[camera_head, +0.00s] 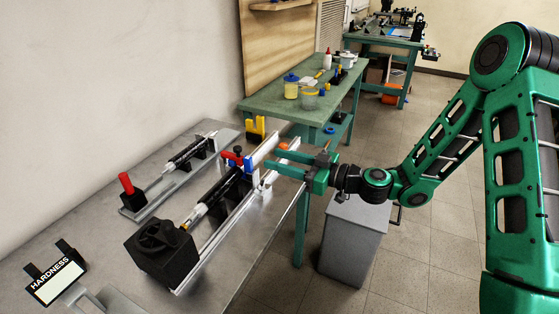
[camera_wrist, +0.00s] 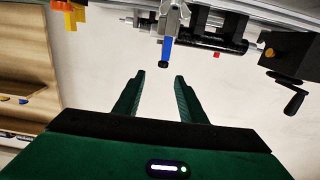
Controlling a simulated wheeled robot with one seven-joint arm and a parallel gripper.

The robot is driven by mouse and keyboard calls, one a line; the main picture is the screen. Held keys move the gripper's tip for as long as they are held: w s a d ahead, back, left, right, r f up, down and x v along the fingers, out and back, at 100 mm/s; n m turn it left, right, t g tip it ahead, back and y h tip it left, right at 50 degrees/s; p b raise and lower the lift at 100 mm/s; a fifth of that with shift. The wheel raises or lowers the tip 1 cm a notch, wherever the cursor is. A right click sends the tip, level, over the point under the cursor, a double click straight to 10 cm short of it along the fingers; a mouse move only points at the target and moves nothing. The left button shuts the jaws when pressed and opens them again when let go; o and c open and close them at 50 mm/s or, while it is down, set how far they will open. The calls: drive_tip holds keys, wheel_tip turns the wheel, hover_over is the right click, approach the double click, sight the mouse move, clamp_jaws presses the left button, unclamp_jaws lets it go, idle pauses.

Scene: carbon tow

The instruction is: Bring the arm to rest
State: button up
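My green arm (camera_head: 440,140) reaches in from the right in the head view, bent at its joints. My gripper (camera_head: 280,161) is at the right edge of the grey metal bench (camera_head: 75,240), beside the rail fixture (camera_head: 228,228). In the wrist view the two fingers of my gripper (camera_wrist: 158,78) stand apart with nothing between them. A blue-handled part (camera_wrist: 167,52) of the fixture lies beyond the fingertips. I cannot tell the exact gap between the fingers and the fixture.
A black crank box (camera_head: 160,262) and a red-handled fixture (camera_head: 127,184) are on the bench. A green table (camera_head: 300,100) with jars stands behind. A grey cabinet (camera_head: 352,240) stands below my forearm. Open floor (camera_head: 430,250) lies to the right.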

idle(0.3)
drive_tip(key=s+d+f+m+g+h, duration=0.15)
drive_tip(key=s+d+h, duration=0.25)
drive_tip(key=d, duration=0.5)
drive_tip(key=s+d+f+m+g+h, duration=0.1)
drive_tip(key=s+d+m+h, duration=0.25)
drive_tip(key=d, duration=0.65)
drive_tip(key=s+d+f+m+g+h, duration=0.1)
drive_tip(key=s+d+f+g+h, duration=0.1)
drive_tip(key=s+d+h, duration=0.5)
drive_tip(key=s+d+r+m+g, duration=0.1)
drive_tip(key=s+d+r+m, duration=0.2)
drive_tip(key=s+d+m, duration=0.4)
drive_tip(key=s+d+r+m+g+h, duration=0.1)
drive_tip(key=s+d+r+m, duration=0.3)
drive_tip(key=s+d, duration=0.7)
drive_tip(key=s+m, duration=0.1)
drive_tip(key=m, duration=0.1)
drive_tip(key=shift+d+r+m, duration=0.15)
drive_tip(key=shift+d+m, duration=0.05)
drive_tip(key=shift+m, duration=0.2)
